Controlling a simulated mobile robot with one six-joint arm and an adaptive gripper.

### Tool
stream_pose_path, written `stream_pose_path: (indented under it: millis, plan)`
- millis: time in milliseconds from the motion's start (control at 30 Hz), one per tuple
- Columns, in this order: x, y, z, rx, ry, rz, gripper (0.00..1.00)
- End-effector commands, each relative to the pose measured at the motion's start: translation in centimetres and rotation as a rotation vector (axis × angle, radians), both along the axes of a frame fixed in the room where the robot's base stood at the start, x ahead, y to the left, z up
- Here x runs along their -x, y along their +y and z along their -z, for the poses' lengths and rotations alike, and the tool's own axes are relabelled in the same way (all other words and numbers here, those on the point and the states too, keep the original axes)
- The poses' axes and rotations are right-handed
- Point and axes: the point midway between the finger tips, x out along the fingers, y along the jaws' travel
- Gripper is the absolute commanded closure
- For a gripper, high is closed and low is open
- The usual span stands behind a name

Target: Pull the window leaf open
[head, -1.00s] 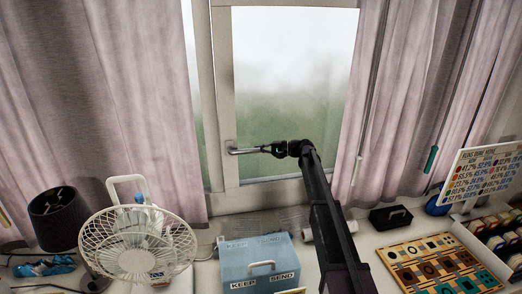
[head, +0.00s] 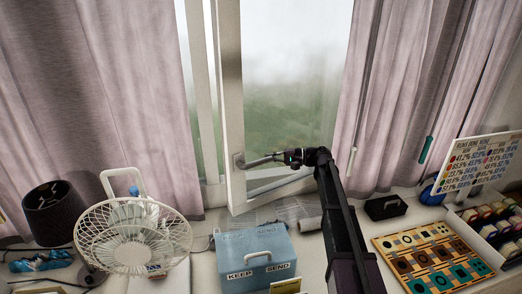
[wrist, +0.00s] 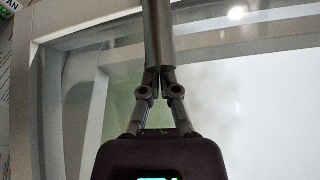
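The window leaf (head: 231,110) stands ajar, its left edge swung inward off the fixed frame (head: 203,100), with a gap showing between them. The metal window handle (head: 257,161) sticks out to the right from the leaf's left stile. My gripper (head: 278,157) is at the free end of the handle. In the wrist view my gripper (wrist: 158,76) has its fingers closed together on the handle bar (wrist: 156,35). The exact finger contact is partly hidden by the fingers.
A blue box (head: 255,262) and a white fan (head: 134,236) stand on the sill below the leaf. A paper roll (head: 310,224) and a black box (head: 385,207) lie to the right. Pink curtains (head: 125,100) hang on both sides.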

Motion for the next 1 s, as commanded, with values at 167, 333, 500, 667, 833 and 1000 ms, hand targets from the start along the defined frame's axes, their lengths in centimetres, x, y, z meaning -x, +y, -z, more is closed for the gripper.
stream_pose_path:
  millis: [167, 333, 500, 667, 833, 1000]
  plan:
    - [2.4, -1.3, 0.0, 0.000, 0.000, -0.006, 1.00]
    - [2.4, -1.4, 0.0, 0.000, 0.000, -0.005, 1.00]
    - [2.3, -1.4, 0.0, 0.000, 0.000, -0.004, 1.00]
    - [2.2, -1.6, 0.0, 0.000, 0.000, -0.003, 1.00]
    - [1.9, -2.5, -0.1, 0.001, 0.000, -0.002, 1.00]
    - [1.4, -4.4, -0.2, 0.000, 0.000, -0.004, 1.00]
